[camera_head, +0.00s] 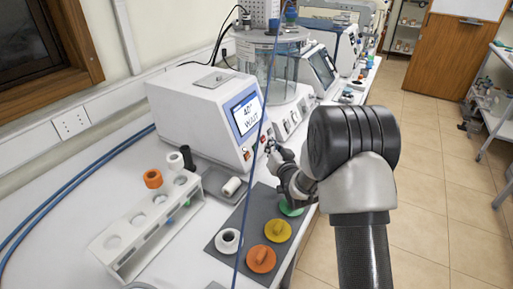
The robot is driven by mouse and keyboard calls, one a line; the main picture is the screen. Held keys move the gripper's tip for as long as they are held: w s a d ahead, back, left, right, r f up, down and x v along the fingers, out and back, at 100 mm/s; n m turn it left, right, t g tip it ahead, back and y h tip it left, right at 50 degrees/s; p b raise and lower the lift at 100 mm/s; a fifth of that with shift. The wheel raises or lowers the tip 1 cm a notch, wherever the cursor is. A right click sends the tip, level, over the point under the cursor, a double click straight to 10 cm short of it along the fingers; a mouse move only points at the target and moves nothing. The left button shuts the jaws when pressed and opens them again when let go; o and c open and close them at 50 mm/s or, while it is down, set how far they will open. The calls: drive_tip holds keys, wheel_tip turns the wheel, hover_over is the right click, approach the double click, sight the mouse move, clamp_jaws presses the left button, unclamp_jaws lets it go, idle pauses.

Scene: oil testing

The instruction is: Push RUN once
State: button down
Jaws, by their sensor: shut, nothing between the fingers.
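The white test machine (195,105) stands on the bench with a lit screen (246,113) that seems to read "WAIT". Small red and dark buttons (246,155) sit low on its front panel below the screen. Their labels are too small to read, so I cannot tell which is RUN. My gripper (270,147) is shut and empty, close to the right part of this button row. I cannot tell whether its tips touch a button. My arm hides part of the bench to the right.
A white rack (110,243) with round holes stands at left, with an orange ring (153,178) nearby. A grey mat (232,256) holds orange, yellow, green and white round pieces below my gripper. A glass vessel (270,62) and more instruments stand behind. A blue cable crosses the foreground.

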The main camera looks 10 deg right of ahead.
drive_tip(key=shift+s+d+r, duration=0.3)
drive_tip(key=shift+s+d, duration=0.1)
drive_tip(key=shift+d, duration=0.15)
drive_tip(key=shift+s+d+r, duration=0.25)
drive_tip(key=shift+s+d, duration=0.15)
drive_tip(key=shift+d, duration=0.15)
drive_tip(key=s+d+r+n+g+h, duration=0.1)
drive_tip(key=s+r+g+h, duration=0.15)
drive_tip(key=s+r, duration=0.45)
drive_tip(key=s+d+r+g+h, duration=0.1)
drive_tip(key=s+r+g, duration=0.25)
drive_tip(key=s, duration=0.65)
drive_tip(key=s+a+n+g, duration=0.1)
drive_tip(key=s+a+g, duration=0.2)
drive_tip(key=s, duration=2.5)
drive_tip(key=g+y, duration=0.1)
drive_tip(key=g, duration=0.1)
drive_tip(key=shift+s+f+n+g, duration=0.3)
drive_tip(key=shift+g, duration=0.1)
